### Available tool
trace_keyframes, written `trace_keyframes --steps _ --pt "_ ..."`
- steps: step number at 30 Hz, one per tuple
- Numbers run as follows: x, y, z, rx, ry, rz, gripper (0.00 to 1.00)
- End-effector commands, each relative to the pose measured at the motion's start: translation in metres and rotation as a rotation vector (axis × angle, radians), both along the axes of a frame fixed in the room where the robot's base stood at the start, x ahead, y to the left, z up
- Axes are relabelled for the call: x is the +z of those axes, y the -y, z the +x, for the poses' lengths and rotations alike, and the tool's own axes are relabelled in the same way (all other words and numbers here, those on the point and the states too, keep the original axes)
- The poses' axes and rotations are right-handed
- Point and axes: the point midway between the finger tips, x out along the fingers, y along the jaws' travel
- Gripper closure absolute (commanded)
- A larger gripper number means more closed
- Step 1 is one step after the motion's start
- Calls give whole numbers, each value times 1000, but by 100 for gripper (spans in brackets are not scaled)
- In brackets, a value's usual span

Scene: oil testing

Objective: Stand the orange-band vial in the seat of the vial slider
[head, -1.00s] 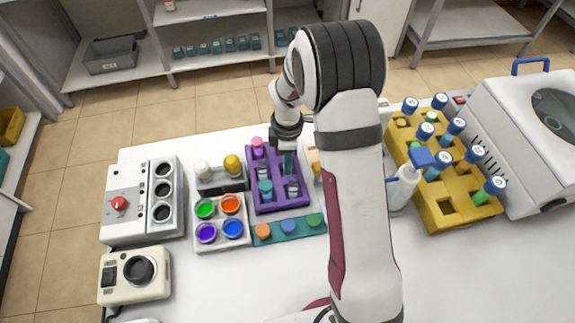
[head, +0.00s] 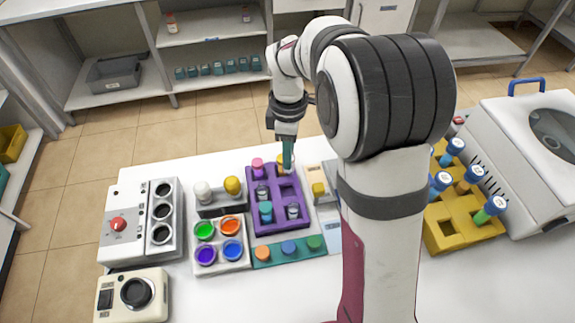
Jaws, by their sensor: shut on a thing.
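My gripper (head: 287,161) points down over the back edge of the purple rack (head: 252,215). It is shut on a slim thing that the fingers mostly hide. I take this to be the orange-band vial, but its band is not clear at this size. Several vials stand in the purple rack, among them a teal-topped one (head: 265,211) and a grey-topped one (head: 293,211). To the right of the rack is a pale device with a yellow block (head: 318,189), which may be the vial slider. My arm partly covers its right side, and its seat is not clearly visible.
A tray of coloured cups (head: 219,240) and a teal strip with round caps (head: 262,262) lie close to the rack. A yellow rack (head: 436,238) with blue-capped tubes stands right, partly behind my arm. The white table is clear at the front.

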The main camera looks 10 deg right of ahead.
Motion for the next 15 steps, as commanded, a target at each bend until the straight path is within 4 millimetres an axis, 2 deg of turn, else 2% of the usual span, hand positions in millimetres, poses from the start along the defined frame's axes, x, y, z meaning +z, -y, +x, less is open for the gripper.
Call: trace_keyframes --steps 6,15 --pt "49 2 -16 -436 5 -2 100" --pt "90 7 -36 -861 4 -2 100"
